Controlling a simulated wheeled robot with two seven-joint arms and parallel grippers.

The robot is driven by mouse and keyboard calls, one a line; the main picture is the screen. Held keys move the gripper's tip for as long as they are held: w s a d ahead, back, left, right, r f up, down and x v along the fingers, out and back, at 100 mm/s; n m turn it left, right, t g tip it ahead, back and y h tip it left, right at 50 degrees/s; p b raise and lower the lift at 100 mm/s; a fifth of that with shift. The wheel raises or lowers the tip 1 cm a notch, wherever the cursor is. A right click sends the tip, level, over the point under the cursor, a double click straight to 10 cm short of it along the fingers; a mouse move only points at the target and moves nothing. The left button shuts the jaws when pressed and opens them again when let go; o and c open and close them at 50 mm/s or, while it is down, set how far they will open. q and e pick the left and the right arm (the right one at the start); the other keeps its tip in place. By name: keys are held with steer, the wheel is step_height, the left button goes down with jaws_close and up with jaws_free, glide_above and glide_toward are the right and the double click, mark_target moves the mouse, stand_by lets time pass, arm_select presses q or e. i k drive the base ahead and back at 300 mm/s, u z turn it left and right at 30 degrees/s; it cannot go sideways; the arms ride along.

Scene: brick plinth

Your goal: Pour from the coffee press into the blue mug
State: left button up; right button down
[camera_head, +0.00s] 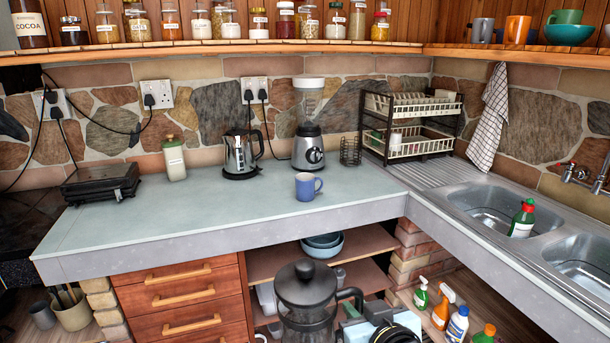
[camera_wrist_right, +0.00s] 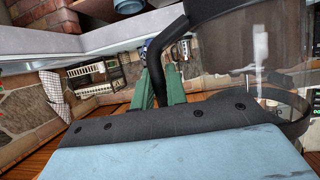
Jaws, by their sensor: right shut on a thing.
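The coffee press (camera_head: 307,292), a clear jug with a black lid and handle, is close to me at the bottom of the head view, in front of the counter. It looks about upright, and its base is cut off. My right gripper (camera_wrist_right: 160,88) is shut on its black handle; the green fingers sit on either side of it in the wrist view. The press's glass body (camera_wrist_right: 278,50) fills the right of that view. The blue mug (camera_head: 306,188) stands upright on the counter, beyond the press and apart from it. My left gripper is not in view.
On the counter (camera_head: 235,215), a kettle (camera_head: 240,155), a blender (camera_head: 308,145) and a wire basket (camera_head: 350,151) stand behind the mug. A dish rack (camera_head: 410,140) and sink (camera_head: 490,215) are to the right.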

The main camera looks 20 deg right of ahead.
mark_target(305, 192)
steer(key=i, duration=1.5)
